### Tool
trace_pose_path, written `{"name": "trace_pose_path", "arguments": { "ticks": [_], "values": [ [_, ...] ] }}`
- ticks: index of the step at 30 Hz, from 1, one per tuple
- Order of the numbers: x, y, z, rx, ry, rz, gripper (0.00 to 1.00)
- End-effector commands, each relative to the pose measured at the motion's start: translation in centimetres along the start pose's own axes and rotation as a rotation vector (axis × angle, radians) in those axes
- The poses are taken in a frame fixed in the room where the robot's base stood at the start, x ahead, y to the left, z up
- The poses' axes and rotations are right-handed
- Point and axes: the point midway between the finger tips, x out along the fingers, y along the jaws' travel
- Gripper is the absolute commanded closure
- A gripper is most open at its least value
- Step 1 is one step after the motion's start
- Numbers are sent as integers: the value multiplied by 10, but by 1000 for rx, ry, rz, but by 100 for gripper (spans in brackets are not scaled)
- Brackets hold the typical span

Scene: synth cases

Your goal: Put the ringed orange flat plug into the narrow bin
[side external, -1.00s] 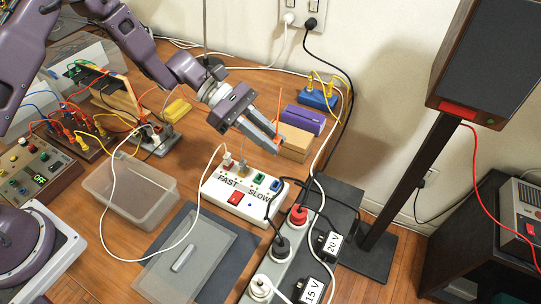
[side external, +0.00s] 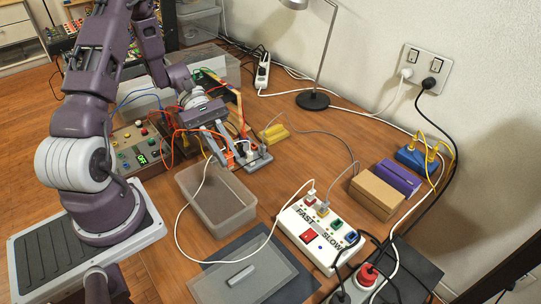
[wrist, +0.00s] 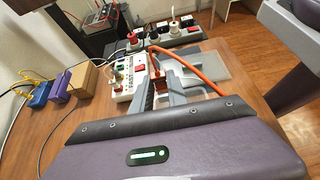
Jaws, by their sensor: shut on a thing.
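My gripper (side external: 232,156) hangs behind the open translucent bin (side external: 214,222), beside a small grey device (side external: 256,158). In the wrist view my gripper (wrist: 160,86) is shut on a small orange-red plug (wrist: 157,84). An orange cable (wrist: 195,72) runs near the fingers and bends off to the right. I cannot make out a ring on the plug, and the fingers hide part of it. The bin looks empty; other translucent bins (side external: 197,24) stand further back, and I cannot tell which is the narrow one.
A white FAST/SLOW power strip (side external: 318,236) with plugs stands right of the bin. A white cable (side external: 178,225) loops past the bin's left side. A control box (side external: 140,150) with orange and blue leads is left of the gripper. Bare table lies right of the yellow block (side external: 275,134).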

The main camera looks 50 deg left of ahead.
Motion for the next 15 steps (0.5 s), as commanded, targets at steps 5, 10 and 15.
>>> {"name": "trace_pose_path", "arguments": {
  "ticks": [5, 10, 15],
  "values": [
    [-16, -30, -2, -7, 0, 11, 100],
    [-2, -30, -25, -7, -1, 8, 100],
    [8, -29, -44, -6, -1, 8, 100]
  ]
}}
